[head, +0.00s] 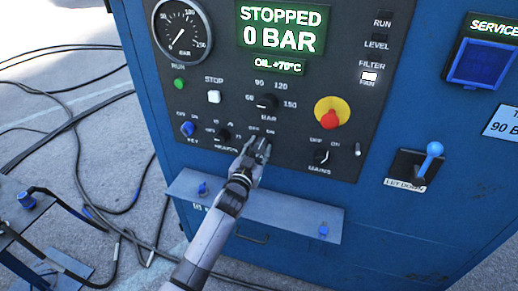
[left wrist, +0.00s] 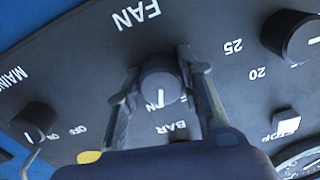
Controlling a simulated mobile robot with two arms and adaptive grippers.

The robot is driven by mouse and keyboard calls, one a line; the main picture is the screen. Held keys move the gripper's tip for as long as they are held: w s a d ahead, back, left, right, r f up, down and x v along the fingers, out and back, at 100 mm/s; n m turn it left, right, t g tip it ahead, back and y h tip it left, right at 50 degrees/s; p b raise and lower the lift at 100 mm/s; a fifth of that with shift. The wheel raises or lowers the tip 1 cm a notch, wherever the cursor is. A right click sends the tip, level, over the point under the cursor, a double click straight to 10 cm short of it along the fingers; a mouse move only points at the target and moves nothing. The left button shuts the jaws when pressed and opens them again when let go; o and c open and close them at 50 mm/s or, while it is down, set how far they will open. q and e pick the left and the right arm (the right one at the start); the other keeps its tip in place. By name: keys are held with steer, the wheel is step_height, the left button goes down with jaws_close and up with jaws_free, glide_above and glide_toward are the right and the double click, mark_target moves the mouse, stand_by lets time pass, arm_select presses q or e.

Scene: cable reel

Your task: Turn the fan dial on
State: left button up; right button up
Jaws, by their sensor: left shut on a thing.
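The fan dial (left wrist: 161,84) is a small dark round knob on the black control panel, beside the word FAN in the left wrist view. My left gripper (left wrist: 158,82) has one finger on each side of the knob and is shut on it. The knob's white mark points toward partly covered letters that look like ON. In the head view my left gripper (head: 258,150) covers the dial, below the OFF and ON labels. A small lamp (head: 369,76) just above the word FAN shows white. My right gripper is out of view.
The mains dial (head: 321,156) and a red stop button on yellow (head: 331,113) are right of my gripper. A blue ledge (head: 270,212) juts out below. Cables lie on the floor at left.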

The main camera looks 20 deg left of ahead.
arm_select(q)
steer(key=shift+m, duration=0.8)
steer(key=o, duration=1.2)
steer(key=shift+c, duration=0.2)
steer(key=s, duration=1.2)
steer(key=shift+a, duration=0.2)
